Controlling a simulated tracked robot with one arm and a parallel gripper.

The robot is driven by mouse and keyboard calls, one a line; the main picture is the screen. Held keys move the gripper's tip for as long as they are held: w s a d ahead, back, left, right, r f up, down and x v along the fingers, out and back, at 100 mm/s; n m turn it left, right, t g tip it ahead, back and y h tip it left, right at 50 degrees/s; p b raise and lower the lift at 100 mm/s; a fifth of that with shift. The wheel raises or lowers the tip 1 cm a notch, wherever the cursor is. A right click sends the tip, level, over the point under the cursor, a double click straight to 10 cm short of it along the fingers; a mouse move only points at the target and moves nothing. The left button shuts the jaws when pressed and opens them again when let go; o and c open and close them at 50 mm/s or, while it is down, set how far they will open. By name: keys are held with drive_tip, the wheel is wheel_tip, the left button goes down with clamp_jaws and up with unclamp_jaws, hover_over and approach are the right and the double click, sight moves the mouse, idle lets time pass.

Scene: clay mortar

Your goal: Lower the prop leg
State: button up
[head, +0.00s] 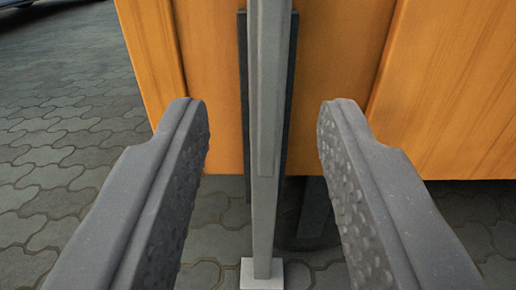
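The prop leg (264,200) is a grey metal post standing upright in the middle of the head view. Its thinner lower part comes out of a wider upper sleeve (268,80). At its bottom is a pale square foot (262,274) low over the paving; I cannot tell if it touches the ground. My gripper (264,112) is open, with one dark, studded finger on each side of the leg. There is a clear gap between each finger and the leg. The top of the leg is out of view.
An orange wood-grained panelled body (345,60) stands close behind the leg, with a dark strip (243,110) between them. Another dark support (314,208) shows under the body, partly in shadow. Grey interlocking paving (60,130) is open at the left. A vehicle-like dark shape is cut off at the top left.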

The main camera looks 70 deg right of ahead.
drive_tip(key=shift+p+v, duration=0.35)
drive_tip(key=shift+v, duration=1.75)
drive_tip(key=shift+w, duration=0.1)
